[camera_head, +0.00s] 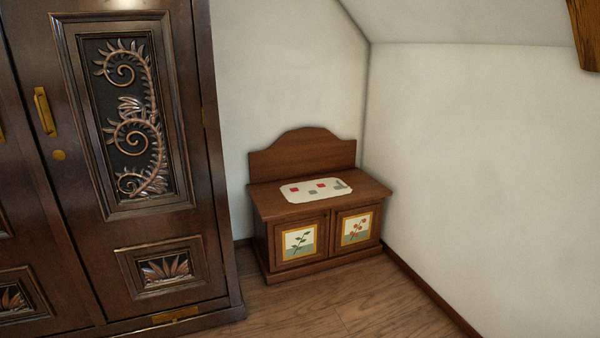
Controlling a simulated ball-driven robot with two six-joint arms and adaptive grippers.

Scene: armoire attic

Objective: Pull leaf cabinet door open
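A low brown wooden cabinet (262,205) with a raised back board stands in the corner of the room. Its left door (281,243) carries a framed picture of a green leafy sprig. Its right door (376,237) carries a framed picture with reddish flowers or berries. Both doors look shut. I cannot make out any handles on them. Neither of my grippers shows in the head view.
A tall dark armoire (86,235) with carved panels and a brass handle (45,111) fills the left side. A patterned cloth (316,190) lies on the cabinet top. The wooden floor (320,300) before the cabinet is clear. A white wall (490,170) bounds the right.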

